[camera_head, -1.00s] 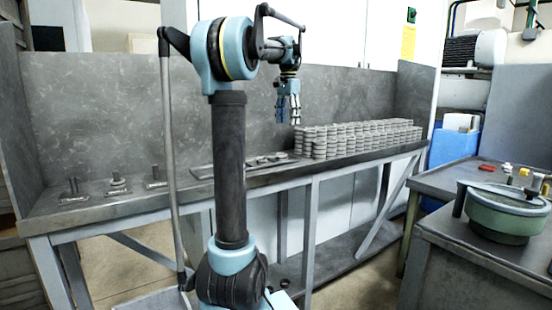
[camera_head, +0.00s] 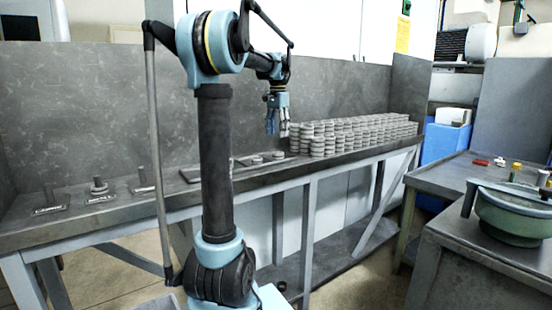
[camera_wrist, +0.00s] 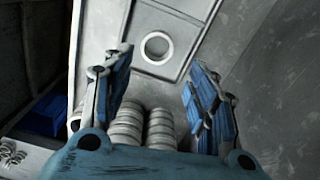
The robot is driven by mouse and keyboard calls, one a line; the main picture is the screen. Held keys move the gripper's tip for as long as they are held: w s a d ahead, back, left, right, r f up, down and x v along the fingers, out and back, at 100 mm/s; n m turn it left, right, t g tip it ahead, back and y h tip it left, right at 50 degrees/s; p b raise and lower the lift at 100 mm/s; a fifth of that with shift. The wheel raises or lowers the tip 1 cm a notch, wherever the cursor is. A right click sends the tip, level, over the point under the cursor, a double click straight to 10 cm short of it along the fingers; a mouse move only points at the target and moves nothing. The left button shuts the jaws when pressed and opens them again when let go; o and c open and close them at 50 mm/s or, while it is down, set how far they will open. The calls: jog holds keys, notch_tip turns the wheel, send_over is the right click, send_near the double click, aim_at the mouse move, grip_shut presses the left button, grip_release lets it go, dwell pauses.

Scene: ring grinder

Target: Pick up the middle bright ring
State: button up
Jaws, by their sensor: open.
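A flat tray (camera_head: 192,175) lies on the bench, partly hidden behind my arm. A few low rings (camera_head: 258,159) show in it. In the wrist view a single bright ring (camera_wrist: 157,47) lies in a framed section of the tray (camera_wrist: 192,8), ahead of the fingertips. I cannot tell from these views whether it is the middle one. My gripper (camera_head: 277,128) hangs pointing down above the bench, near the tray's right end and the ring stacks. In the wrist view my gripper (camera_wrist: 160,78) has its fingers wide apart with nothing held between them.
Many stacked grey rings (camera_head: 350,137) fill the bench's right part; some stacks (camera_wrist: 143,125) show between the fingers' bases. Three posts on plates (camera_head: 99,188) stand at the left, the middle one carrying rings. A grinder bowl (camera_head: 515,215) stands on the right table.

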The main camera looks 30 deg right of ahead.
jog(key=shift+s+f, duration=0.2)
jog(key=shift+f, duration=4.5)
jog(key=c, duration=0.9)
